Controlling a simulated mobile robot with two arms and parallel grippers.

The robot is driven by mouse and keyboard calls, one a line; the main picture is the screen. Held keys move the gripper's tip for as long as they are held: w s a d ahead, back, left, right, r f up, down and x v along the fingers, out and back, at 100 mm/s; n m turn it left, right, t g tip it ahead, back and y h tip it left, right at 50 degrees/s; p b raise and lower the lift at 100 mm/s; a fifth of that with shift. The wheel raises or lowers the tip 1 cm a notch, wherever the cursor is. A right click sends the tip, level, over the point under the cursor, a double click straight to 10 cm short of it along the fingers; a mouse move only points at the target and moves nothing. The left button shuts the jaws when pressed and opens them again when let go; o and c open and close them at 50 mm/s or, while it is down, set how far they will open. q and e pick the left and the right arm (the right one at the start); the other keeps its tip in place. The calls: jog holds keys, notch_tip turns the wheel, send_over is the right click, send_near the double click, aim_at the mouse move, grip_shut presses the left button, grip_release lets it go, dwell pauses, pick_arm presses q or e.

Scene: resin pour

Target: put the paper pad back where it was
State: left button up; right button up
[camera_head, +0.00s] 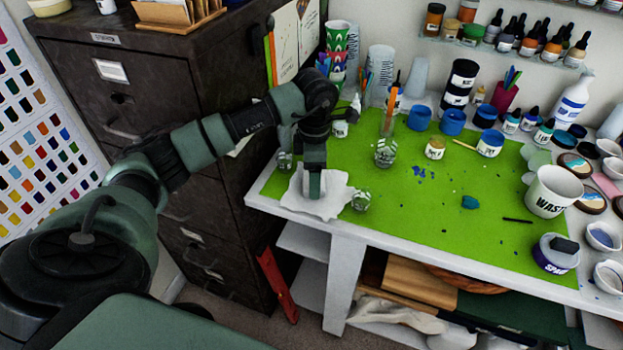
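A white, uneven-edged paper pad (333,203) is at the near left corner of the green mat. My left gripper (314,192) points straight down over the middle of it, and its tips overlap the pad in the picture. The fingers line up one behind the other, so I cannot tell whether they are open or shut, or whether they grip the pad. Part of the pad is hidden behind the gripper. My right gripper is not in view.
Small clear glass jars (361,200) stand close beside the pad. The green mat (420,235) has bare room right of them. A WASTE cup (553,191) and a SPARE-like labelled tub (556,254) stand at the right. A dark filing cabinet (150,120) stands left of the table.

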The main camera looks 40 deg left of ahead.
pick_arm(q)
jog(key=shift+d, duration=0.1)
jog(key=o, duration=1.5)
jog(key=shift+c, duration=0.2)
jog(key=shift+r, duration=0.45)
notch_tip(320, 180, up, 11)
jog(key=p, duration=0.7)
jog(key=shift+r, duration=0.2)
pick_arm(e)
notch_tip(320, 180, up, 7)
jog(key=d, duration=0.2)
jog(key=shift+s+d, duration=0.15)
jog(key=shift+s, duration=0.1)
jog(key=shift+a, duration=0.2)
